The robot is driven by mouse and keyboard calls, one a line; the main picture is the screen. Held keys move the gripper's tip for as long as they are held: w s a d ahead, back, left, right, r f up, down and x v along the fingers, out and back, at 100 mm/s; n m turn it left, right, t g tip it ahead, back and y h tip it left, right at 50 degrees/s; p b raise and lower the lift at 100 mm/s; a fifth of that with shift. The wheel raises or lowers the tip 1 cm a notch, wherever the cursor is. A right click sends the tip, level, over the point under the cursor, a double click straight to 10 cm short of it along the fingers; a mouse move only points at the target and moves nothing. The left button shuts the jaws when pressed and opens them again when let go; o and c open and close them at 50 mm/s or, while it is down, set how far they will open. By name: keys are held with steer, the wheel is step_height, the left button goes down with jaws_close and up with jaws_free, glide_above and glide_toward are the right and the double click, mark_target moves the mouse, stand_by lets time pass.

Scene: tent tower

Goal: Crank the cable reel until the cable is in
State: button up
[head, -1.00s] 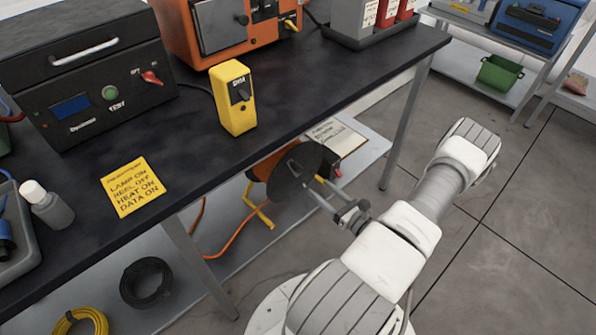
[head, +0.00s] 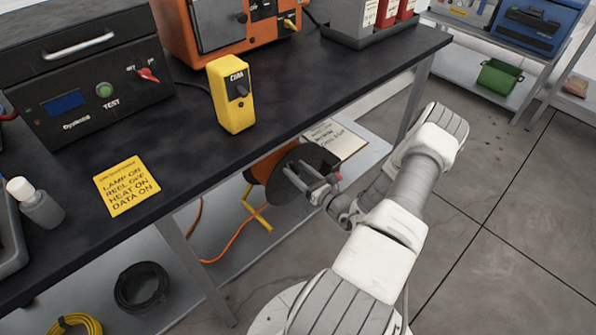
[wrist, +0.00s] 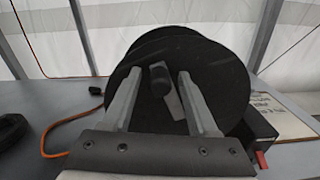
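The cable reel (head: 262,166) stands on the lower shelf under the bench, with an orange drum and a dark round side disc (head: 288,190) facing my arm. In the wrist view the disc (wrist: 226,75) fills the middle. In the head view my gripper (head: 305,183) is in front of the disc. The orange cable (head: 228,243) runs out along the shelf.
The black bench top (head: 190,150) is above the reel, with a yellow box (head: 231,100) near its edge. A bench leg (head: 193,262) stands left of the reel. A black cable coil (head: 141,287) lies on the lower shelf. The floor at right is clear.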

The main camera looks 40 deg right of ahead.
jaws_close()
stand_by(1.2)
